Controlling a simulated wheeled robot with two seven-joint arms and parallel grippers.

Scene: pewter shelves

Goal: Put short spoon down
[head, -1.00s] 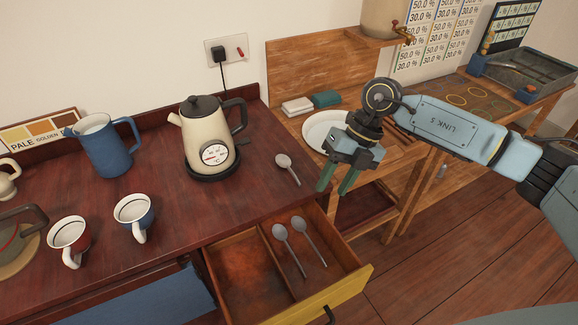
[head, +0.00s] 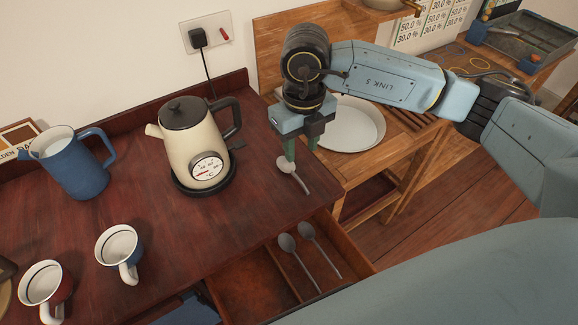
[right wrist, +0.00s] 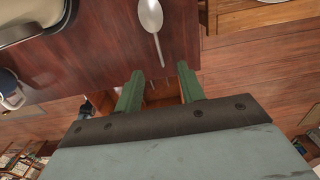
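A grey spoon (head: 291,168) lies on the dark red counter (head: 250,215) near its right edge, to the right of the kettle; it also shows in the right wrist view (right wrist: 151,18). Two more spoons (head: 298,262) (head: 319,248) lie side by side in the open drawer (head: 345,240) below. My right gripper (head: 301,155) points down at the counter spoon with its green fingers apart. In the right wrist view its fingertips (right wrist: 160,70) stand either side of the handle's end, with nothing held. Contact cannot be told. My left gripper is out of view.
A cream kettle (head: 193,150) stands close left of the gripper. A blue jug (head: 75,165) and two mugs (head: 118,247) (head: 45,285) are farther left. A white plate (head: 350,125) lies on the wooden side table. The counter's front middle is clear.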

